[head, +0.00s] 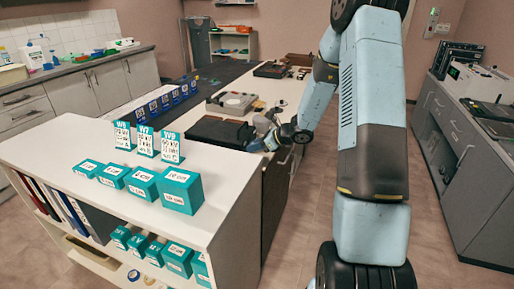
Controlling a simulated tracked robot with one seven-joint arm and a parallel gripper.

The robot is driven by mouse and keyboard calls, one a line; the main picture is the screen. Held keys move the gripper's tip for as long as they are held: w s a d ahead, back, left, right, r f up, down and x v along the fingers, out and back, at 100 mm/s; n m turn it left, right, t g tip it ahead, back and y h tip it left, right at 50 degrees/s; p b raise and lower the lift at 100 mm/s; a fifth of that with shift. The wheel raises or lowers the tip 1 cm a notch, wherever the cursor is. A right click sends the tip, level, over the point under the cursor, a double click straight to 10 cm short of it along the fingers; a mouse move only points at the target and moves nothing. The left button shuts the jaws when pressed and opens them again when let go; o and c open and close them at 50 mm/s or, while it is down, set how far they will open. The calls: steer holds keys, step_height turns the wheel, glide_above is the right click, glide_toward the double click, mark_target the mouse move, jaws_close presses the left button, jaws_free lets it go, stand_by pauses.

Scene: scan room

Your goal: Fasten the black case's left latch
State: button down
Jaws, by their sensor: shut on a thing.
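The black case (217,131) lies flat and closed on the worktop just behind the white shelf unit, in the head view. My gripper (258,143) has come in from the right and is low at the case's right end. It is shut on a small part at the case's edge, which I take to be the left latch. The latch itself is hidden by the gripper and too small to make out, so I cannot tell its position.
The white shelf top (90,205) in front carries teal boxes (179,189) and upright cards (146,141). A grey-white device (232,102) sits behind the case. Blue cards (165,103) stand on the dark mat to the left. The floor aisle (305,215) is open on the right.

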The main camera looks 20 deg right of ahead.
steer(key=shift+a+f, duration=0.1)
steer(key=shift+a, duration=0.05)
steer(key=c, duration=0.9)
jaws_free()
steer(key=shift+s+d+r, duration=0.15)
steer(key=shift+d+r, duration=0.15)
steer(key=shift+d, duration=0.1)
steer(key=v, duration=1.2)
steer(key=shift+s+d+r, duration=0.1)
steer(key=shift+s+d, duration=0.15)
steer(key=shift+d, duration=0.05)
